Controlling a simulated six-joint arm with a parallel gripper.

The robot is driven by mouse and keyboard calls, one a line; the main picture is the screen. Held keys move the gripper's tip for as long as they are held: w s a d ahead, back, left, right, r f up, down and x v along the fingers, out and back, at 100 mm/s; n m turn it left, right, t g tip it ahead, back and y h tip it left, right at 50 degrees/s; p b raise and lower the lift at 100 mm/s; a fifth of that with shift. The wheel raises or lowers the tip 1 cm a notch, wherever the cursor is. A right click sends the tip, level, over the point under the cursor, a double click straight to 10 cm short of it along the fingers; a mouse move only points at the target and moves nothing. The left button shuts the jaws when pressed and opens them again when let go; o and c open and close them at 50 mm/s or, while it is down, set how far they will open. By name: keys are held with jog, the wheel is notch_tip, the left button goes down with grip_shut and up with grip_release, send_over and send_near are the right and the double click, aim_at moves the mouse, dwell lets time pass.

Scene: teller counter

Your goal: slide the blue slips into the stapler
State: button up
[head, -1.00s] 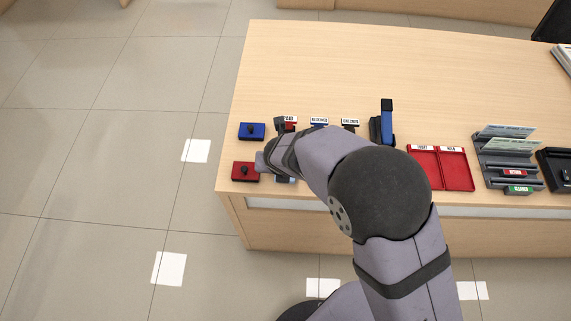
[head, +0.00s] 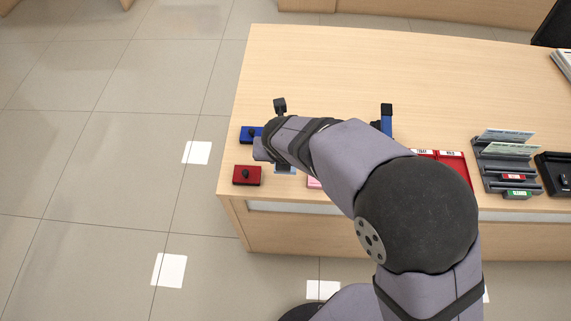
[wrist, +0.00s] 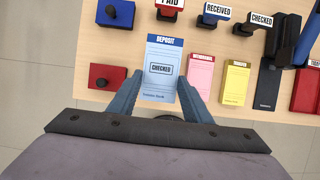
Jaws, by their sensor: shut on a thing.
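The blue slips (wrist: 161,69) are a pad headed DEPOSIT with a CHECKED stamp mark. In the wrist view they lie between the two fingers of my gripper (wrist: 160,82), which is shut on their side edges. I cannot tell whether they are off the counter. In the head view only a light blue patch of them (head: 285,171) shows below my arm. The stapler (head: 387,115), blue with a black top, stands to the right in the head view, its lower part hidden by my arm. It shows partly at the right of the wrist view (wrist: 308,38).
Pink slips (wrist: 200,76) and yellow slips (wrist: 235,82) lie right of the blue ones. A blue ink pad (wrist: 117,14) and a red one (wrist: 106,77) are on the left. PAID, RECEIVED (wrist: 217,10) and CHECKED (wrist: 261,20) stamps stand behind. A red tray (head: 456,173) lies further right.

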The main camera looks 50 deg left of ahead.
jog(key=shift+r, duration=1.3)
